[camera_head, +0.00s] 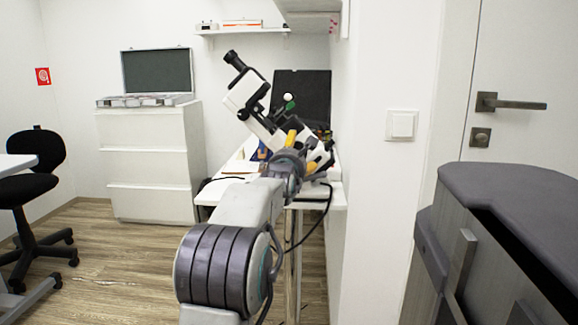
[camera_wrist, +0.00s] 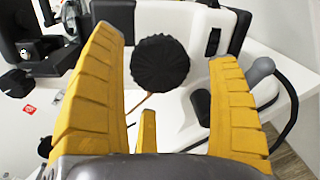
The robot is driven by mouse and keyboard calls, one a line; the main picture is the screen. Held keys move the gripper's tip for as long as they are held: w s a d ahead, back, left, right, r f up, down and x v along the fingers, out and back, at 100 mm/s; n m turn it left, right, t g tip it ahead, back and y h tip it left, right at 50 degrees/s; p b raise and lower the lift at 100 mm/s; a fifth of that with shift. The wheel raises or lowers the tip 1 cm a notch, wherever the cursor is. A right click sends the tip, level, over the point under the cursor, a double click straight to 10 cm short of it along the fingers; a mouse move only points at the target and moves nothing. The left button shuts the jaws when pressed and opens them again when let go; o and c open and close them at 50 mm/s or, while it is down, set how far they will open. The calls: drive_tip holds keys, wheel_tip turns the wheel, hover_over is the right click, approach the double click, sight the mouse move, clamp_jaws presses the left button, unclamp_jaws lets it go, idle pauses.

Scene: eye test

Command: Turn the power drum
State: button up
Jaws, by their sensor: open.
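A round black ribbed knob (camera_wrist: 160,62), likely the power drum, sits on the side of a white and black instrument (camera_wrist: 190,20) in the wrist view. My gripper (camera_wrist: 164,48) is open, with yellow fingers to the left and right of the knob. Gaps show on both sides, and I see no contact. A short third yellow finger is below the knob. In the head view my gripper (camera_head: 302,153) is at the white instrument (camera_head: 243,92) on the table. The knob cannot be made out there.
The white table (camera_head: 233,188) carries the instrument, with a black panel (camera_head: 302,95) behind it. A wall is right of the table in the head view.

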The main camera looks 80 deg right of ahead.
drive_tip(key=a, duration=1)
drive_tip(key=shift+w+r, duration=0.1)
idle(0.6)
